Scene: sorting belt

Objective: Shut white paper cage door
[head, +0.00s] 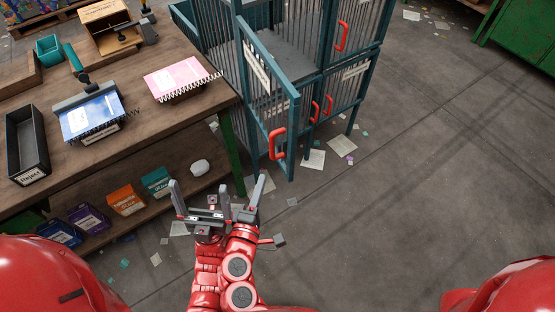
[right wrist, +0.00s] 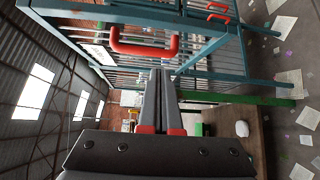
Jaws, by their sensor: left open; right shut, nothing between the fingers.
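A teal barred cage door (head: 272,100) with a red handle (head: 277,143) stands swung out from the teal cage (head: 285,62). Its white label is too small to read. In the right wrist view the red handle (right wrist: 145,48) shows just above and left of my fingertips, apart from them as far as I can tell. My right gripper (head: 258,182) is shut and empty, below and left of the handle in the head view; its fingers fill the middle of the right wrist view (right wrist: 160,75). My left gripper (head: 201,190) is open and empty, beside it near the workbench.
A wooden workbench (head: 150,120) with notebooks and a black tray (head: 28,140) stands at left. Colored boxes lie on its lower shelf. Other cage doors at right have red handles (head: 341,36) and look shut.

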